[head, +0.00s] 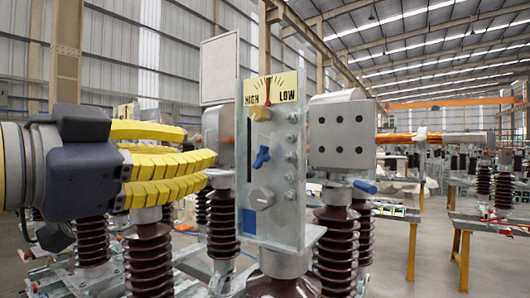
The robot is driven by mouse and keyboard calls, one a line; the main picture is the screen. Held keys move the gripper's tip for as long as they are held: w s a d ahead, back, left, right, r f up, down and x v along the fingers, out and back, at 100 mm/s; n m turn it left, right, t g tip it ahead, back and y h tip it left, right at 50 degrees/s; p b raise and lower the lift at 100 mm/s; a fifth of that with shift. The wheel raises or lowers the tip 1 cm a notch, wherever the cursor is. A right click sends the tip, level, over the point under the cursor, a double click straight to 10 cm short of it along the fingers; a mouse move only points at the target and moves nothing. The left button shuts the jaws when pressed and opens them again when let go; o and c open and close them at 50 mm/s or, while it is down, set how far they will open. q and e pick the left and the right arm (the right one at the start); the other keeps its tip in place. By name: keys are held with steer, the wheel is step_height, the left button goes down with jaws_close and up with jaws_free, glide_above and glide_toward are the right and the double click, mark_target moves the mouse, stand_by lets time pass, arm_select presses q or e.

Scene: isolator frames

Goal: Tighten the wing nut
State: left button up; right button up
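The blue wing nut (262,157) sits on the front of an upright grey metal panel (280,222), about midway up. My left gripper (208,165), with yellow ribbed fingers, points right from the left side. Its tips end left of the panel, apart from the wing nut in the picture. Its finger gap is not clear from this side. My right gripper is not in view.
Brown ribbed insulators (338,240) stand below and around the panel. A grey metal block with dark holes (342,135) is right of it, with a blue rod (365,186) lower down. Benches with yellow legs (411,250) stand further right on open floor.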

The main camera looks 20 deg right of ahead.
mark_target(260, 152)
arm_select(q)
steer(key=x, duration=1.7)
steer(key=shift+w+d, duration=0.1)
jaws_close()
